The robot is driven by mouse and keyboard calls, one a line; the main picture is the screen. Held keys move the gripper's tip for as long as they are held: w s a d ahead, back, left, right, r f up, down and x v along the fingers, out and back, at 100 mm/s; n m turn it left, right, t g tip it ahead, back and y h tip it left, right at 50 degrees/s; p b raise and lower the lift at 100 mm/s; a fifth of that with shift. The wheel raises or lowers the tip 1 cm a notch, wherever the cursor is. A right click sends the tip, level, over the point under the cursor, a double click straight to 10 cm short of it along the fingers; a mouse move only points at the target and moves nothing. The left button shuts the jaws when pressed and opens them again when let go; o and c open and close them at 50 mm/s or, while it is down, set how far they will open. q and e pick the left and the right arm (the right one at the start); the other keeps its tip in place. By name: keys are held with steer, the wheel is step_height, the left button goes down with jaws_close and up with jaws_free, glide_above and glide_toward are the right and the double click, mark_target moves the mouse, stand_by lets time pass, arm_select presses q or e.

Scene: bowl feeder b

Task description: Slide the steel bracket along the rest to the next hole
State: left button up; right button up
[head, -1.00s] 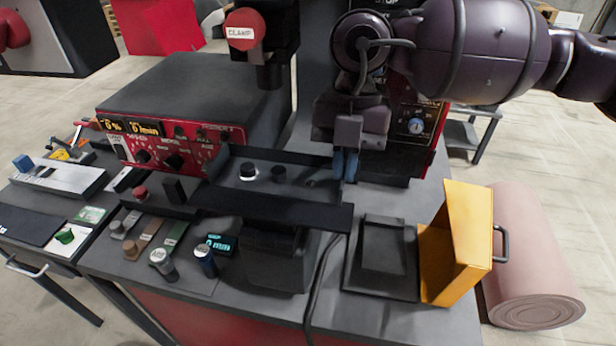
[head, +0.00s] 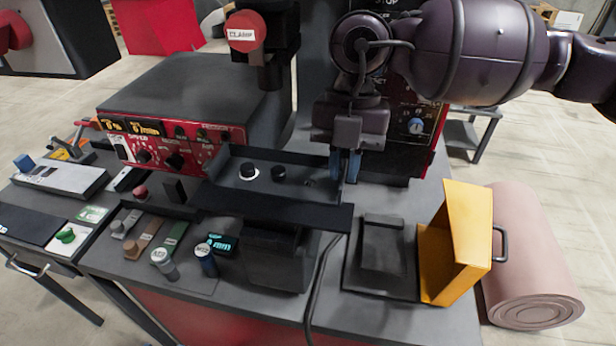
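The rest (head: 275,208) is a long dark ledge in front of the press. A dark, shallow, channel-shaped piece (head: 230,180) lies behind it, with a pale-topped stud (head: 249,172) and a black stud (head: 279,174) in it. It may be the steel bracket, but dark tones blur its outline against the rest. My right gripper (head: 346,178) points down at the right end of this piece. Its two blue fingers show a narrow gap with nothing clear between them. Whether they touch the piece cannot be told. My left gripper is out of view.
A red CLAMP knob (head: 246,31) hangs above. A red control box (head: 165,148) stands at left. A dark tray (head: 381,285), yellow bin (head: 455,245) and pink drum (head: 535,260) are at right.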

steer(key=o, duration=0.3)
steer(key=shift+o, duration=0.2)
steer(key=shift+s+p+v, duration=0.2)
steer(key=shift+p+v, duration=0.35)
steer(key=shift+v, duration=0.3)
steer(key=shift+s+p+v, duration=0.15)
steer(key=shift+p+v, duration=0.35)
steer(key=shift+v, duration=0.3)
steer(key=shift+s+p+v, duration=0.2)
steer(key=shift+p+v, duration=0.35)
steer(key=shift+v, duration=0.3)
steer(key=shift+a+r+p, duration=0.15)
steer(key=shift+r+p, duration=0.4)
steer(key=shift+r, duration=0.6)
steer(key=shift+f, duration=0.1)
